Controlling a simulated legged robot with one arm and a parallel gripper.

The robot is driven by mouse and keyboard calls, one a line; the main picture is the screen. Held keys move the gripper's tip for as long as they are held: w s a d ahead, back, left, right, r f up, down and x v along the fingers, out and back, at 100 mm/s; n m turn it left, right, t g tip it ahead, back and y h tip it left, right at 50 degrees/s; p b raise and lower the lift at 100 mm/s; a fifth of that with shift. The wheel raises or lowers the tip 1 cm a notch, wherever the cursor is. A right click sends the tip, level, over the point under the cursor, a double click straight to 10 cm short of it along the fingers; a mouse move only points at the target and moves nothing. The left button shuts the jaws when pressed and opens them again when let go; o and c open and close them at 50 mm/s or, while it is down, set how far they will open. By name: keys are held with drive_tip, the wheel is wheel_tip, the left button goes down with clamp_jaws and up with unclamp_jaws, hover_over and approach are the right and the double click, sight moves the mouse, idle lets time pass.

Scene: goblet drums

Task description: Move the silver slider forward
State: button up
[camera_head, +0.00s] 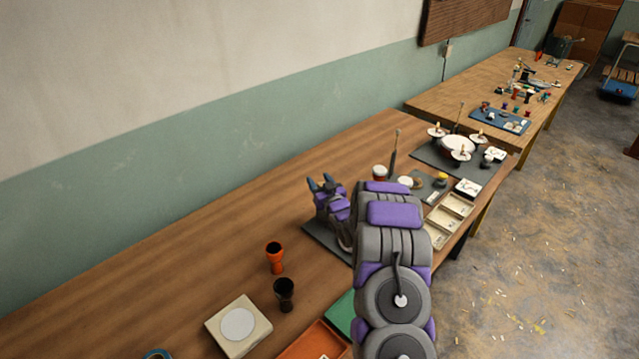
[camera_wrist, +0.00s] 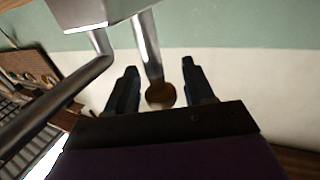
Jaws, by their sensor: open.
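My gripper (camera_head: 321,184) is open above the bench in the head view, over a dark plate (camera_head: 318,236). In the wrist view its two dark fingers (camera_wrist: 160,68) stand apart. A silver rod (camera_wrist: 148,45) with a round brownish end (camera_wrist: 160,95) shows between the fingers, with gaps on both sides. A silver block (camera_wrist: 88,10) is at the upper left of the wrist view, with a bent metal bar (camera_wrist: 50,95) below it. I cannot tell which of these silver parts is the slider. In the head view my arm and gripper hide this spot.
An orange goblet drum (camera_head: 275,258) and a black one (camera_head: 285,294) stand nearer on the wooden bench. A cream box (camera_head: 222,328) with a white disc and an orange tray (camera_head: 312,345) are at the front. A compartment tray (camera_head: 448,216) lies right of my arm. The wall runs behind the bench.

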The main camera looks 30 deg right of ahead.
drive_tip(key=shift+c, duration=0.3)
clamp_jaws()
idle(0.4)
